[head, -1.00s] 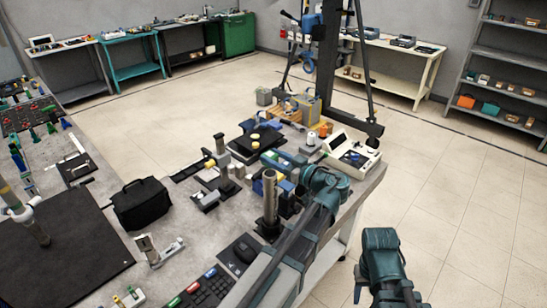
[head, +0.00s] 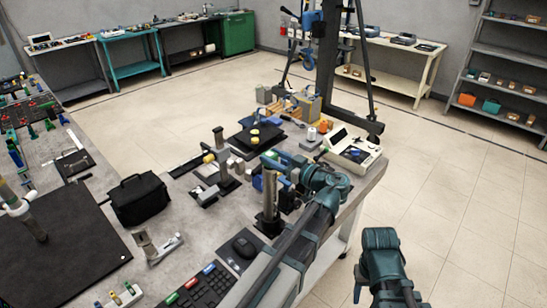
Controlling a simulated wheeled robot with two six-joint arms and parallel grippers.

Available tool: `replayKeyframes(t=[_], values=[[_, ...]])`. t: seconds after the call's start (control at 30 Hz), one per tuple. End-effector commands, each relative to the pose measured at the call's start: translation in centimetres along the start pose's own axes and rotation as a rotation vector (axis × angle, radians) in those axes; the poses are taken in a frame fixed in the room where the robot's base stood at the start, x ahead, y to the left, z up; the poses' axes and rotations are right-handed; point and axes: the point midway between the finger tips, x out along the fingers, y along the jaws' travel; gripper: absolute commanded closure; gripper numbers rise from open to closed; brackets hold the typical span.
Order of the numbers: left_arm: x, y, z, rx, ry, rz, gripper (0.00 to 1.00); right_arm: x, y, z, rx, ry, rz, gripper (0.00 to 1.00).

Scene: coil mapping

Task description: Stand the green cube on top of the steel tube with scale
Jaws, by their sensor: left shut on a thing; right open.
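The steel tube with scale (head: 270,200) stands upright on the grey bench, beside my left forearm. My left gripper (head: 268,160) reaches in over the bench, close to the tube's upper end in the picture. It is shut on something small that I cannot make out. I cannot pick out the green cube; it may be hidden at the jaws. I cannot tell whether anything touches the tube's top. My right gripper (head: 358,290) hangs low at the right, off the bench and empty; it is open, mostly hidden by its own arm.
A black plate (head: 254,139) and a cream instrument (head: 352,153) stand behind. Open floor lies to the right.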

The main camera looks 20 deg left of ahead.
Motion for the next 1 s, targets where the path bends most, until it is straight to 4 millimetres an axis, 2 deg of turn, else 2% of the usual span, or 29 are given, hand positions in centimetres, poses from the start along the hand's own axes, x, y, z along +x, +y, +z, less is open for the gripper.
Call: replayKeyframes(t=[0.8, 0.83, 1.0], values=[[0.05, 0.0, 0.91, 0.0, 0.0, 0.0, 1.0, 0.91, -0.09, -0.05, 0.0, 0.0, 0.0, 0.5], [0.05, 0.0, 0.91, 0.0, 0.0, 0.0, 0.47, 0.9, -0.09, -0.05, 0.0, 0.0, 0.0, 0.5], [0.04, 0.0, 0.91, 0.0, 0.0, 0.0, 0.16, 0.9, -0.09, -0.05, 0.0, 0.0, 0.0, 0.5]])
